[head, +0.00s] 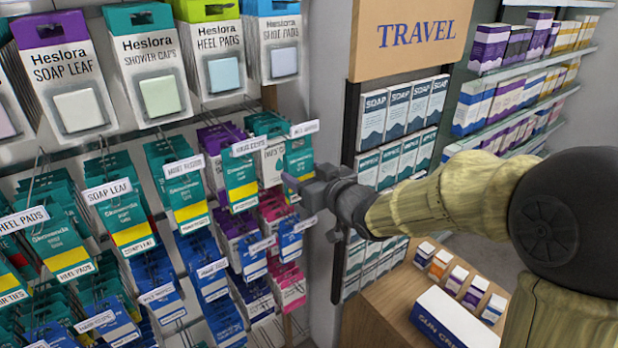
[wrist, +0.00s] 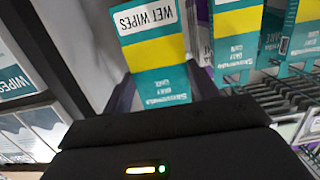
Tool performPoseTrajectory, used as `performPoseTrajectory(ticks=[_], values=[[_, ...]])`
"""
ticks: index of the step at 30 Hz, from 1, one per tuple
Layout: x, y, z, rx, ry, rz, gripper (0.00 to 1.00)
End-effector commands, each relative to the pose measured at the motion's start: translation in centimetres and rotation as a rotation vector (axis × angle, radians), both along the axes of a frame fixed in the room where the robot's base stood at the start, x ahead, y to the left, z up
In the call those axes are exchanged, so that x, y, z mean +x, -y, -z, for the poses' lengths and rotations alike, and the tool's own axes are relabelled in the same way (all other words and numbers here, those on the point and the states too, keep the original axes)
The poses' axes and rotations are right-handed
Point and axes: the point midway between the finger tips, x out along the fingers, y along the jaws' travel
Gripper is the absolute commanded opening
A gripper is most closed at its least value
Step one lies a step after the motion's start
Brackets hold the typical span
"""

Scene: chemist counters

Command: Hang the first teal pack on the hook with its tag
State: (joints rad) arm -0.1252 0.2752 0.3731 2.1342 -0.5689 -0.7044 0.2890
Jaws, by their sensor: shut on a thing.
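My gripper (head: 292,186) reaches in from the right, at the right end of the middle row of hooks. In the wrist view it is shut on a teal pack (wrist: 150,50) with a yellow band and a white "WET WIPES" label. The pack appears upside down there, with the end opposite its label at the jaws. In the head view a teal and yellow pack (head: 299,157) shows just above the gripper; I cannot tell if it is the held one. A white tag (head: 304,128), too small to read surely, sits above it. The hook there is hidden.
Hooks to the left carry teal packs tagged "SOAP LEAF" (head: 108,190) and others. Blue and pink packs (head: 290,285) hang below. Right of the gripper stand a dark-framed rack (head: 348,120) of boxes and a wooden counter (head: 375,325).

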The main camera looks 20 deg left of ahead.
Motion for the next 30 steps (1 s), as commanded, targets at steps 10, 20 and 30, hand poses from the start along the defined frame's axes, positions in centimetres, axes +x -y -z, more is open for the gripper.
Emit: performPoseTrajectory(ticks=[10, 20, 30], values=[[1.1, -1.3, 0.1, 0.000, -0.001, 0.000, 0.37], [2.1, -2.5, 0.1, 0.001, -0.001, -0.001, 0.37], [3.1, -3.7, 0.5, 0.000, 0.000, 0.000, 0.37]])
